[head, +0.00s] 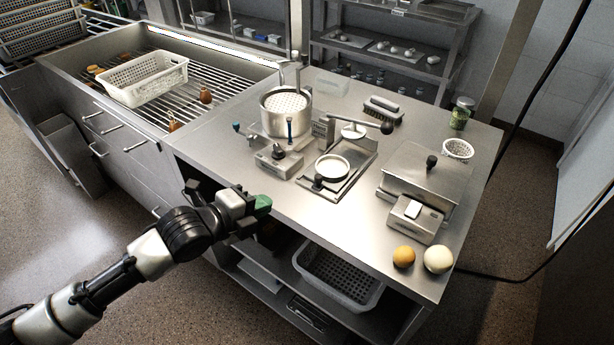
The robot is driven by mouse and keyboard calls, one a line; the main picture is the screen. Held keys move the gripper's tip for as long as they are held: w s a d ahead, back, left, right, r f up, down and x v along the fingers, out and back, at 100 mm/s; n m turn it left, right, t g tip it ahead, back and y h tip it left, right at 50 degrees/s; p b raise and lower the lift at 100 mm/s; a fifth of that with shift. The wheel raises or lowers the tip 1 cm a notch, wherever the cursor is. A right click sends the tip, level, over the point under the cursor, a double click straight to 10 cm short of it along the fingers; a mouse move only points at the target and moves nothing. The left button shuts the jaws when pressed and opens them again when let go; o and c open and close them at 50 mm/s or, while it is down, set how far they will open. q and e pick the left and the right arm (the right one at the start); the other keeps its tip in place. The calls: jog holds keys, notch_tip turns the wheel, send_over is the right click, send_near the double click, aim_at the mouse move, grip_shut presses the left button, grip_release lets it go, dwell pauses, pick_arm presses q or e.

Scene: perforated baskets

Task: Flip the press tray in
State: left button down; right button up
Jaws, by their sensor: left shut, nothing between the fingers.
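The press (327,128) stands on the steel counter, with a long lever ending in a black knob at its upper right. Its flat press tray (352,174) extends from it toward the counter's front edge. A round white dish (331,167) sits on the tray, with a black knob (318,182) at the tray's front end. My left gripper (262,204) is in front of the counter edge, left of and nearer than the tray, apart from it. It is shut and empty, with green at its tip. My right gripper is out of view.
A pot (285,112) and a small steel box (279,160) stand left of the tray. A lidded steel appliance (425,174) stands to the right, with an orange ball (403,256) and a pale ball (438,260) near the edge. A perforated basket (340,277) sits on the shelf below.

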aim_at(316, 180)
pick_arm(q)
jog(key=x, duration=0.4)
jog(key=p+x, duration=0.1)
jog(key=x, duration=0.3)
jog(key=r+p+x, duration=0.1)
jog(key=x, duration=0.3)
jog(key=shift+w+d, duration=0.2)
jog(key=shift+d, duration=0.05)
jog(key=shift+w+d+f, duration=0.1)
jog(key=shift+w+d, duration=0.45)
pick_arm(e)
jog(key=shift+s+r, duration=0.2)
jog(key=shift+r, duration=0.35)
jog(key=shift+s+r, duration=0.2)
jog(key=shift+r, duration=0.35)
